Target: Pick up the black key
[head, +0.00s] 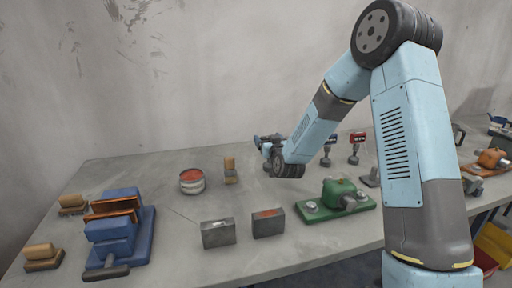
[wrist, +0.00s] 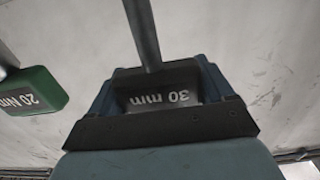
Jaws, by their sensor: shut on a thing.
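In the head view my gripper (head: 266,143) is at the end of the arm, over the back part of the table. The key is too small and dark there to make out clearly.
A green block marked "20 Nm" (wrist: 25,92) is left of my gripper in the wrist view. A red-white tin (head: 192,182), grey boxes (head: 218,233) and a green device (head: 338,197) are on the table (head: 160,250).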

